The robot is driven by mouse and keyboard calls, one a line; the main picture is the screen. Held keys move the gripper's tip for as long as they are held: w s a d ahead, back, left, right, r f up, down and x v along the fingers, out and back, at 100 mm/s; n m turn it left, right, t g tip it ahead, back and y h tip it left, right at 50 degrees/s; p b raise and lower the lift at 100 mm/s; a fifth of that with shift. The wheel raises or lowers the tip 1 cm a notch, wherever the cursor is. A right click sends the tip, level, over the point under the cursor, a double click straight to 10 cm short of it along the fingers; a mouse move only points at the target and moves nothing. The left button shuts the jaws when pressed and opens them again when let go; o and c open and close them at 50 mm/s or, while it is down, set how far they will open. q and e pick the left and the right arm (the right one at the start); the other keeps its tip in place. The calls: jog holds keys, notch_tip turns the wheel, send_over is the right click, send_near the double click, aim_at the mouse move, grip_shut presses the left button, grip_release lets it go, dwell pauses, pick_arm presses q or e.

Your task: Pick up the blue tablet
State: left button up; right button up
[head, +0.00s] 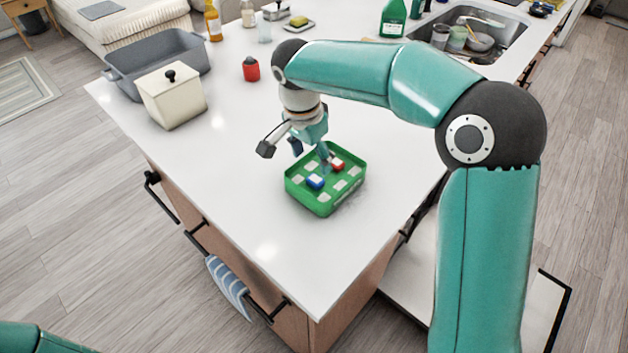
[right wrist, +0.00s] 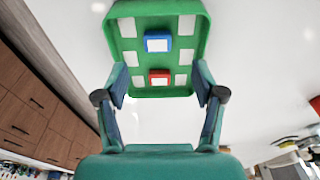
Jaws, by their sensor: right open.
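The blue tablet (head: 315,182) lies in a green tray (head: 323,209) with pale square patches, on the white island top. It also shows in the right wrist view (right wrist: 158,43), toward the tray's far part there. A red tablet (head: 337,165) sits in the same tray and shows in the right wrist view (right wrist: 160,77), nearer to my gripper. My right gripper (head: 312,158) is above the tray; in the right wrist view (right wrist: 160,88) its fingers are spread to either side of the tray's near end, with nothing between them touching. The left gripper is out of view.
A cream lidded box (head: 172,100) and a grey bin (head: 157,60) stand at the left. A red container (head: 251,69) stands behind my gripper. A green bottle (head: 392,18) and sink (head: 470,35) are at the back right. The counter's front is clear.

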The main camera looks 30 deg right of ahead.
aim_at(316, 184)
jog(key=shift+d+f+p, duration=0.2)
jog(key=shift+f+p, duration=0.2)
jog(key=shift+f, duration=1.25)
jog(key=shift+d+f+p, duration=0.2)
jog(key=shift+f+p, duration=0.15)
jog(key=shift+f, duration=1.3)
jog(key=shift+s, duration=0.1)
jog(key=shift+c, duration=0.4)
jog(key=c, duration=0.9)
